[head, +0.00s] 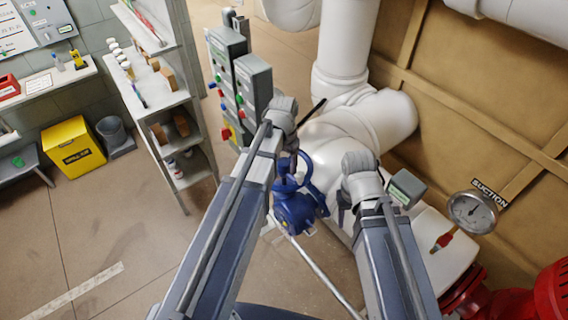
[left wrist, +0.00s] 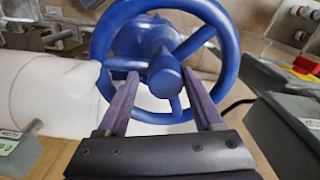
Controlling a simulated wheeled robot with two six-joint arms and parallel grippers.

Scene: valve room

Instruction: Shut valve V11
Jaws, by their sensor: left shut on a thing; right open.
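A blue valve with a blue handwheel (head: 307,168) stands in front of the white pipework, between my two arms. The handwheel fills the top of the left wrist view (left wrist: 232,45), with its spokes and round hub showing. My left gripper (head: 291,168) is at the wheel. In the left wrist view its two purple fingers lie either side of the hub, shut on the handwheel; the exact contact is hard to see. My right gripper (head: 343,207) is open and empty, to the right of the blue valve. I cannot read a V11 tag on the valve.
Grey control boxes with coloured buttons (head: 255,88) stand behind my left arm. A white pipe (head: 345,40) runs behind the valve. A suction gauge (head: 473,211) and red pump parts (head: 550,290) are at right. A shelf (head: 180,130) and open floor lie left.

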